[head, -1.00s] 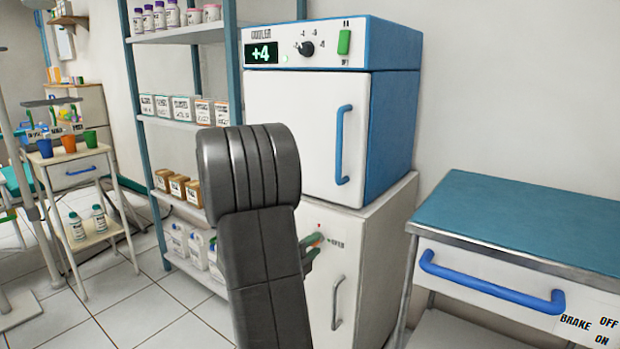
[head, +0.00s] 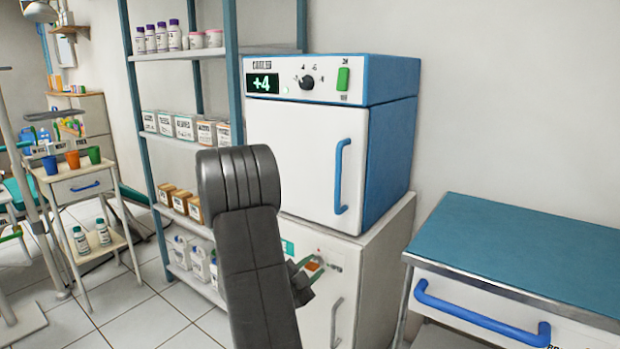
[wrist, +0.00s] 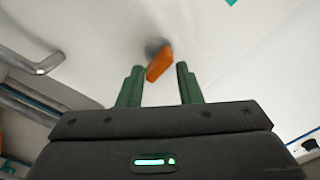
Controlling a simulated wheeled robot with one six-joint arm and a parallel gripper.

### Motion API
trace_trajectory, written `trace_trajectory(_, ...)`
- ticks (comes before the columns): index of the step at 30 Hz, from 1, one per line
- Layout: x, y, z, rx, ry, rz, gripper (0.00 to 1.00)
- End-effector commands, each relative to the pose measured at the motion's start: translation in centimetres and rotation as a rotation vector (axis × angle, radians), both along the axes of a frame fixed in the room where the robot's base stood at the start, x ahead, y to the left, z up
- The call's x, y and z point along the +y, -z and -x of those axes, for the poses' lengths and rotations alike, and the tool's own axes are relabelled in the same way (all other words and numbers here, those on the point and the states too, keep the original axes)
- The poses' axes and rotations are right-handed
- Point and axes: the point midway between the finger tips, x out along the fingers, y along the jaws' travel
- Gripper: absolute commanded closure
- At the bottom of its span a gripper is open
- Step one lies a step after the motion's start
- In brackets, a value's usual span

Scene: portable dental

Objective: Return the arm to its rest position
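My gripper (wrist: 160,84) is open, with its two green fingers apart. In the wrist view, an orange lever on a grey round base (wrist: 158,60) shows beyond and between the fingertips, on a white panel. The fingers do not visibly touch it. In the head view, my dark arm bends in front of the white cabinet (head: 350,270) under the cooler. The gripper is partly hidden behind my forearm there, with a green finger and the orange lever (head: 313,266) showing close together near the cabinet front.
The blue and white cooler (head: 300,165) stands on the cabinet. A shelf rack (head: 140,130) with bottles and boxes is at left, close to my arm. A blue-topped cart (head: 530,255) stands at right. A small trolley (head: 60,190) with cups is at far left, with tiled floor before it.

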Motion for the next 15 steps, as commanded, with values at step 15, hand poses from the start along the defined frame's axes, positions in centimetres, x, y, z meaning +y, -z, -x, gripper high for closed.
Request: trace_trajectory(15,0.28,-0.75,-0.21,0.187,-0.001,0.256,0.68)
